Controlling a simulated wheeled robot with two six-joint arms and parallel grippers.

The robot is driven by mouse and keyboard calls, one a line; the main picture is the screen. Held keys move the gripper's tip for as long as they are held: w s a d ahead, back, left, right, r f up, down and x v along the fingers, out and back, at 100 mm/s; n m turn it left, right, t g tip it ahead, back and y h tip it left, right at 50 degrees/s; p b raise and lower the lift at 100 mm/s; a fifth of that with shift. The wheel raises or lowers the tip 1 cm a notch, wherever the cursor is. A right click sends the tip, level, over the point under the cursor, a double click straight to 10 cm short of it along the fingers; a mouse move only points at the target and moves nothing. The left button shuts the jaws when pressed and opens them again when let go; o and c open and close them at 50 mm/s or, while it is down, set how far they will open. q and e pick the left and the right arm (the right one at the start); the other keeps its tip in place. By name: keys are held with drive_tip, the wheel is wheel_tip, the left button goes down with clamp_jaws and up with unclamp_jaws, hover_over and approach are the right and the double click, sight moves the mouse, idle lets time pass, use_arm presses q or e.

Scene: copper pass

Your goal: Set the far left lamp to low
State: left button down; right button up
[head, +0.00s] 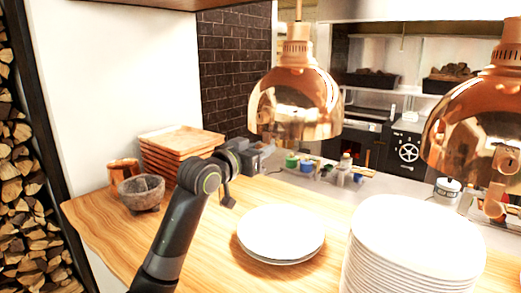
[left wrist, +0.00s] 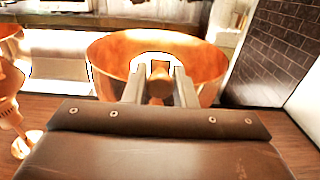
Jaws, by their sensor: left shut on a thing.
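The far left lamp is a copper dome (head: 295,100) hanging over the counter at the upper middle of the head view. In the left wrist view its shade (left wrist: 105,55) fills the upper middle. My left gripper (head: 268,150) is at the lower left rim of the lamp. In the left wrist view my left gripper's two fingers (left wrist: 160,82) stand on either side of a round copper knob (left wrist: 158,86) in front of the shade, and are shut on it. The knob's setting cannot be read. My right gripper is not in view.
A second copper lamp (head: 478,120) hangs at the right. Below are a white plate stack (head: 415,235) and a smaller plate pile (head: 280,232). Wooden trays (head: 180,145), a stone bowl (head: 142,192) and a copper mug (head: 122,171) stand at the left of the wooden counter (head: 105,220).

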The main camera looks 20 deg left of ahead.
use_arm(q)
wheel_tip(320, 180, down, 9)
drive_tip(key=b, duration=0.3)
drive_tip(key=shift+b, duration=0.4)
drive_tip(key=c, duration=1.3)
unclamp_jaws()
drive_tip(key=shift+o, duration=0.2)
drive_tip(key=shift+r, duration=0.2)
